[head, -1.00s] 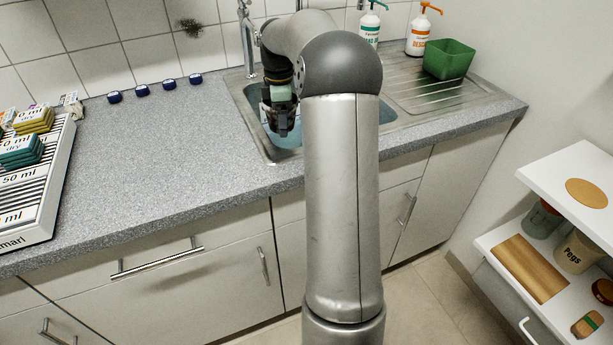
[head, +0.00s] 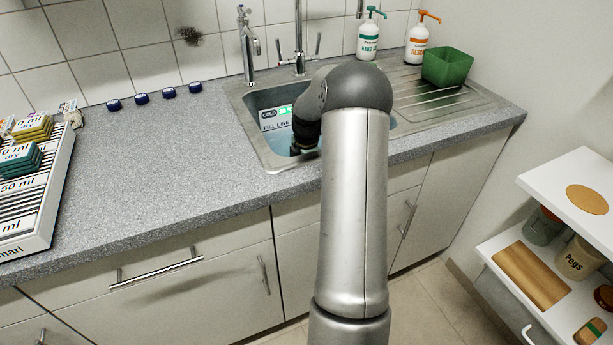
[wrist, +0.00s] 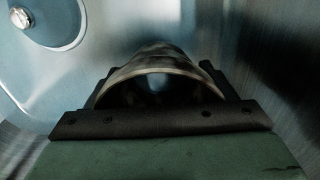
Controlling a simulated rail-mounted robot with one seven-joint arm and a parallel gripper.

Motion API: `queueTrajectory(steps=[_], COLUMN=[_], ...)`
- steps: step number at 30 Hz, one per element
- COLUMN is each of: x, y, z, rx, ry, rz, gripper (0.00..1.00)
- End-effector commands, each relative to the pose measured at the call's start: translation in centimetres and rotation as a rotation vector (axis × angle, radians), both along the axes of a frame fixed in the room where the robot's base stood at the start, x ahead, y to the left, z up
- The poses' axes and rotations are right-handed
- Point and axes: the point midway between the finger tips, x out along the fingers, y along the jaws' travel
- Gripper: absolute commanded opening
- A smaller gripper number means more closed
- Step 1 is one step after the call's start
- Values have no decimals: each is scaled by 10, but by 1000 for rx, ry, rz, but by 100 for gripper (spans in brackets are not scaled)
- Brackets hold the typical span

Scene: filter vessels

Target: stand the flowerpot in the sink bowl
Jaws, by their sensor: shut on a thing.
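The sink bowl (head: 256,126) is the metal basin in the worktop, in the middle of the head view. My arm reaches into it, and the forearm hides its right part. My gripper (wrist: 158,78) is inside the bowl and shut on the flowerpot (wrist: 155,68). In the wrist view the flowerpot is a dark, brownish curved shape with an open rim between the fingers. The bowl's metal walls (wrist: 275,60) are around it. In the head view the flowerpot and the fingertips are hidden. I cannot tell whether the flowerpot touches the bowl's floor.
A tap (head: 248,45) and a second tap (head: 299,40) stand behind the bowl. On the right are two pump bottles (head: 369,38) (head: 417,45) and a green tub (head: 447,67) by the drainer (head: 425,95). Blue caps (head: 141,99) line the back left. The left worktop is mostly clear.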

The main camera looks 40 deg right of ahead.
Motion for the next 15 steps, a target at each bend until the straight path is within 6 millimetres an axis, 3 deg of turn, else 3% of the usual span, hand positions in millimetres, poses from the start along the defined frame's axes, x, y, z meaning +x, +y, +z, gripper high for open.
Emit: queueTrajectory(steps=[3,14,15], x=[0,0,0], y=[0,0,0], z=[-17,-22,-22], rx=[1,1,0], ry=[2,1,1], rz=[0,0,0], gripper=[54,54,79])
